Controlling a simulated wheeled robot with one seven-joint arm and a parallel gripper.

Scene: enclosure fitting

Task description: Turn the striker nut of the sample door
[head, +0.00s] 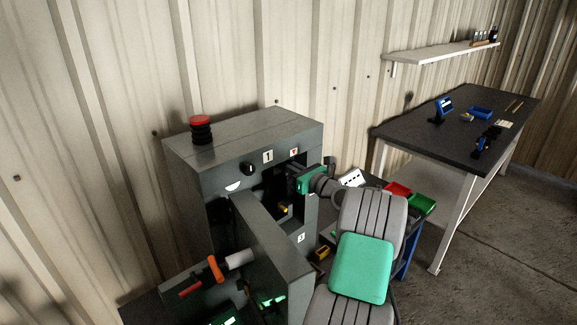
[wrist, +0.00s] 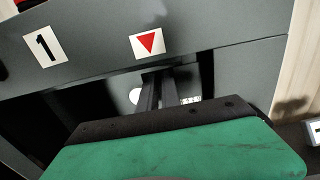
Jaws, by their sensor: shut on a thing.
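The grey enclosure (head: 215,160) stands against the wall, and its door (head: 275,240) hangs open toward the front, with an orange-tipped handle (head: 215,268) on it. My gripper (head: 289,172) reaches into the upper right of the opening. In the wrist view its two dark fingers (wrist: 158,95) are close together under the red triangle label (wrist: 149,43). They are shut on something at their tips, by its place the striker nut. The nut itself is hidden by the fingers and the green gripper body.
A red and black stacked beacon (head: 201,130) stands on top of the enclosure. A dark workbench (head: 450,125) with small tools is at the right, below a wall shelf (head: 440,53). Red (head: 397,190) and green bins (head: 422,204) sit behind my arm.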

